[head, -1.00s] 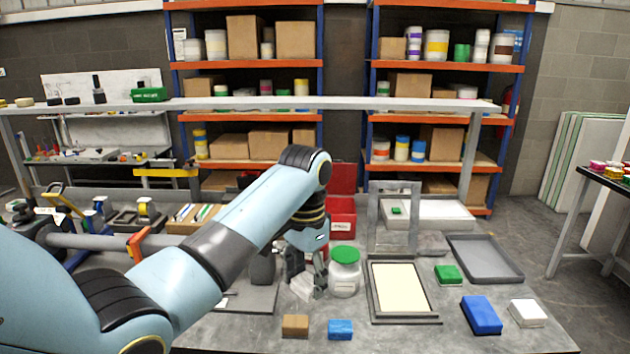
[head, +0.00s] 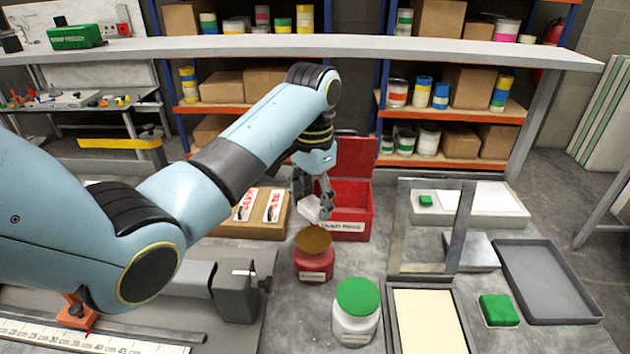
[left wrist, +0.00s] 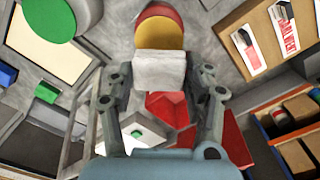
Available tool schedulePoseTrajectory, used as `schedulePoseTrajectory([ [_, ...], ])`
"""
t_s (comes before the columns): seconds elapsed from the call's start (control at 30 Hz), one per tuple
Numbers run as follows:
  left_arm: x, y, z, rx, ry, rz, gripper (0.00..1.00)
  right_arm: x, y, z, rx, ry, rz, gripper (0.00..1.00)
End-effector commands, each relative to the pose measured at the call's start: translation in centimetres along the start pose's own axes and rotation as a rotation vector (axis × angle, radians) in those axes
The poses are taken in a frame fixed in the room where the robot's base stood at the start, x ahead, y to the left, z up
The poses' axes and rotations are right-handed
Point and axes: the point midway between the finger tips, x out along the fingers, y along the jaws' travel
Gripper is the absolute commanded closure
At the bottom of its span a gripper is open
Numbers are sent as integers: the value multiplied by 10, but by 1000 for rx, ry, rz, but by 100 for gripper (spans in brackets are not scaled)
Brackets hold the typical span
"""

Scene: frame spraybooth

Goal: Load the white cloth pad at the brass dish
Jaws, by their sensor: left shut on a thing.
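My left gripper (head: 314,198) is shut on the white cloth pad (head: 311,210), which is tilted and held up off the bench. The pad also shows between the fingers in the left wrist view (left wrist: 160,72). The brass dish (head: 313,240) sits on top of a red pot (head: 314,264) with a pale label. The pad is just above and behind the dish in the head view. In the left wrist view the pad's edge overlaps the dish (left wrist: 160,33); I cannot tell whether they touch. My right gripper is not in view.
A jar with a green lid (head: 357,296) stands front right of the red pot. A red open box (head: 352,222) is close behind the gripper. An upright metal frame (head: 434,230) stands right. A grey shelf (head: 300,48) spans behind.

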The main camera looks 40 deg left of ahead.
Motion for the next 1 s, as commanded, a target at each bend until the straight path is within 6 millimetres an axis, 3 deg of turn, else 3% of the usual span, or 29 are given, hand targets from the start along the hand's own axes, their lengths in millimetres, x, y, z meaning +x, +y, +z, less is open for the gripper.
schedulePoseTrajectory([
  [0.1, 6, 0, 0, 0, -1, 1, 74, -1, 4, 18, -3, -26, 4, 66],
  [0.2, 16, 0, 1, 0, -3, 1, 74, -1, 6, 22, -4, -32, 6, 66],
  [0.6, 54, 0, 0, 0, -1, 0, 74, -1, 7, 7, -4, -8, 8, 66],
  [1.0, 59, 0, 0, 0, 0, 0, 74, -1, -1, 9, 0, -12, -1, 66],
])
